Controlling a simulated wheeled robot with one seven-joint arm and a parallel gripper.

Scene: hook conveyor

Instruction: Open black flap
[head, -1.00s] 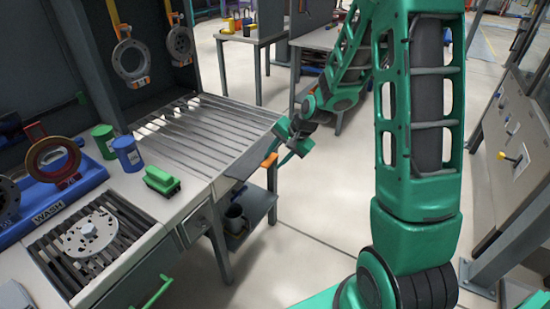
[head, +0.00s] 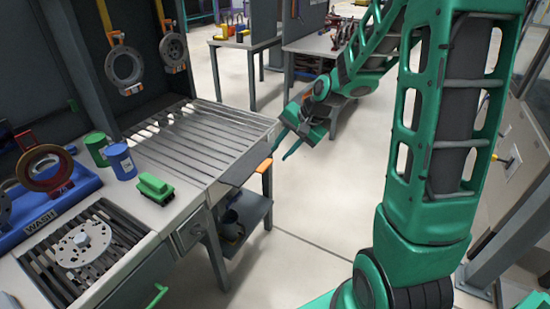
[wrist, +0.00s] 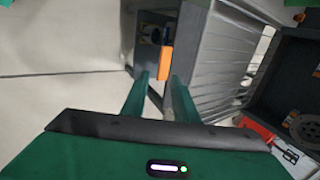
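A dark flap-like panel (head: 236,172) hangs at the front edge of the slatted work table, with an orange handle (head: 264,166) at its right end. I take it as the black flap, though its outline is hard to tell. My gripper (head: 286,146) is in the air to the right of the table, above and apart from the handle. In the wrist view my two green fingers (wrist: 158,95) are apart with nothing held. The orange handle (wrist: 166,62) shows beyond them, in line with the gap.
The slatted tabletop (head: 200,135) is bare. A green brush-like block (head: 157,188), a blue can (head: 121,162) and a green can (head: 98,149) stand to its left. A lower shelf (head: 245,225) holds a dark container. The floor right of the table is clear.

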